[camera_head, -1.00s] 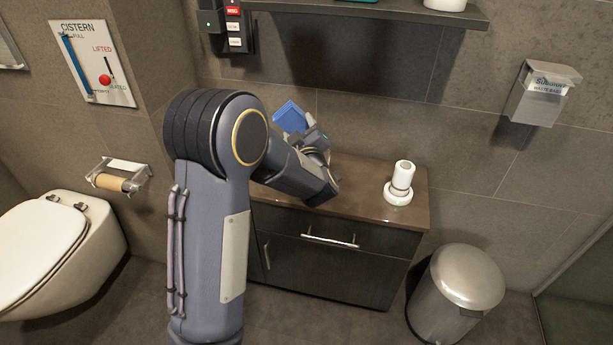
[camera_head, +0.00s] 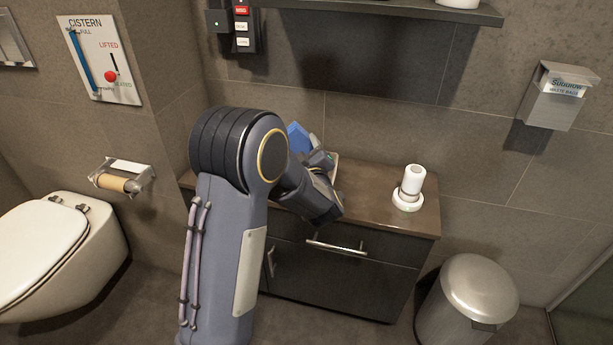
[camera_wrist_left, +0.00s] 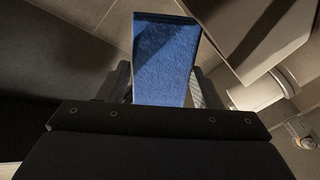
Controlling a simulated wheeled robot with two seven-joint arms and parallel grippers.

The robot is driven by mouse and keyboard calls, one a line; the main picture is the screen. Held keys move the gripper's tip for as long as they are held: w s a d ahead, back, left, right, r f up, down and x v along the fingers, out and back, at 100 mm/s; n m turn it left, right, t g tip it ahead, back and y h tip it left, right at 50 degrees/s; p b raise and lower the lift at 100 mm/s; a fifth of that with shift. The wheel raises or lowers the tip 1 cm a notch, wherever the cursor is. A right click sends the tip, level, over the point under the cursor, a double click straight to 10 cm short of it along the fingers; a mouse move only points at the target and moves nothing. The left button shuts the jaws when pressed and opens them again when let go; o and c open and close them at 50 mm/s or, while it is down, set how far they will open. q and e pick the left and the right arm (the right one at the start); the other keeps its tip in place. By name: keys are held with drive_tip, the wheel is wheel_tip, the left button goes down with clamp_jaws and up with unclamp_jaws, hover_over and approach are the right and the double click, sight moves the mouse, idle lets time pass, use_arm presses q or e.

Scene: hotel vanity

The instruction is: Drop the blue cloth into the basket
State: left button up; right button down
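The blue cloth (camera_head: 298,138) shows above the counter's back left part, partly hidden behind my left arm. In the left wrist view the cloth (camera_wrist_left: 165,62) stands out between the two fingers of my left gripper (camera_wrist_left: 165,88), which is shut on it. In the head view the left gripper (camera_head: 318,160) is mostly hidden by its own wrist. A pale tan edge (camera_head: 335,160) shows beside the gripper on the counter; it may be the basket, but most of it is hidden. My right gripper is in neither view.
The brown counter (camera_head: 385,215) tops a dark cabinet. A white bottle (camera_head: 412,181) on a round white base stands at its right. A shelf (camera_head: 400,12) hangs above. A metal bin (camera_head: 470,295) stands at right, a toilet (camera_head: 50,245) at left.

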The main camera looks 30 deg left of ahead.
use_arm(q)
drive_tip(key=o, duration=0.5)
drive_tip(key=v, duration=0.7)
drive_tip(key=shift+s+d+p, duration=0.25)
drive_tip(key=shift+s+p, duration=0.05)
drive_tip(key=shift+p, duration=0.05)
